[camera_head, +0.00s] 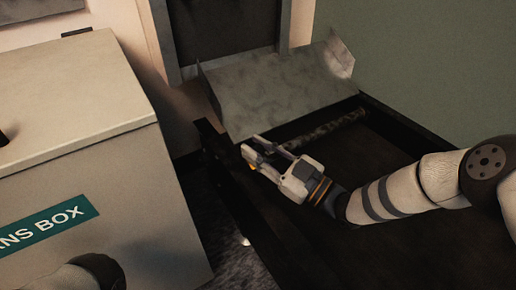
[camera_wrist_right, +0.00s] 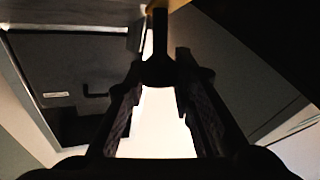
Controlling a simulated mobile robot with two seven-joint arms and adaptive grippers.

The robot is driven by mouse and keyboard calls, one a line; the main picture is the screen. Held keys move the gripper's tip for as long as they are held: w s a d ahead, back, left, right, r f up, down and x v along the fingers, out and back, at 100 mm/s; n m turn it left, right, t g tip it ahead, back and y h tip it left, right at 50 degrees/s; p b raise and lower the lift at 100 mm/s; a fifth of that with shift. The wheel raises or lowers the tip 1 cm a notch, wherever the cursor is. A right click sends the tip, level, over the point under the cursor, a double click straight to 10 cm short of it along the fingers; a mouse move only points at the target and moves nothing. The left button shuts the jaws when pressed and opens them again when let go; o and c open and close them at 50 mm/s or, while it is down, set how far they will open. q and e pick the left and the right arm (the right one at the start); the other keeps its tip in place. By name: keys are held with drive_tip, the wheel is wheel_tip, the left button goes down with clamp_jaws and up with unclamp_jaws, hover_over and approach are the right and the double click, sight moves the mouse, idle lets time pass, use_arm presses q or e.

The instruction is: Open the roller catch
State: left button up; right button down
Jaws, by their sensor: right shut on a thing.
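My right gripper (camera_head: 262,150) reaches in from the right to the left edge of the dark roller sorter (camera_head: 370,165), just below a grey metal plate. In the right wrist view, a dark lever with a rounded end (camera_wrist_right: 158,68), seemingly the roller catch, lies between the fingertips of my right gripper (camera_wrist_right: 160,68). The gripper is shut on it. A small orange part (camera_wrist_right: 178,4) shows at the top of that view. A mottled roller (camera_head: 325,130) lies under the plate's front edge. The catch is too small in the head view to tell its position.
The sloping grey metal plate (camera_head: 275,90) stands behind the gripper. A large pale box (camera_head: 75,155) with a green label fills the left. A narrow dark floor gap (camera_head: 235,250) separates it from the sorter. Part of my left arm shows at the bottom left.

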drive_tip(key=c, duration=1.4)
unclamp_jaws()
drive_tip(key=shift+o, duration=0.2)
drive_tip(key=shift+d, duration=0.15)
drive_tip(key=v, duration=1.1)
drive_tip(key=shift+s+d, duration=0.25)
drive_tip(key=shift+d, duration=0.05)
